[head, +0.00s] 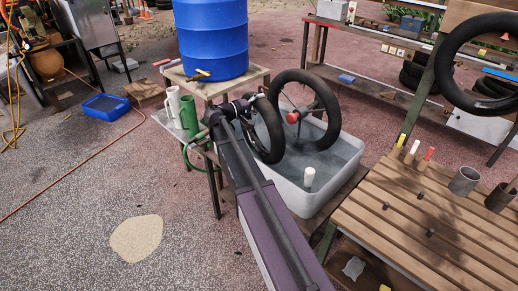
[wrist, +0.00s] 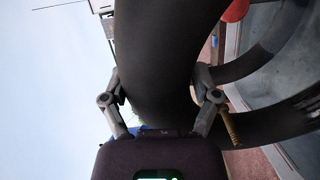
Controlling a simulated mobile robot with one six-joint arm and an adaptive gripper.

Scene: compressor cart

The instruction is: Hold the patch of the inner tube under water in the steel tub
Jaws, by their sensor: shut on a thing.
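My gripper (head: 250,103) is at the tub's back left, shut on the black inner tube (head: 265,130). In the wrist view the thick tube (wrist: 165,40) runs between the two fingers of my gripper (wrist: 158,88). The tube shows as two black loops, one hanging near my gripper, one standing to the right over the tub. A red round piece (head: 292,117) shows between the loops; I cannot tell whether it is the patch. The pale grey tub (head: 325,198) holds water (head: 325,160). The near loop's lower end is low over the tub's left side; whether it touches water is unclear.
A slatted bench (head: 440,215) is close on the right. Open ground lies left.

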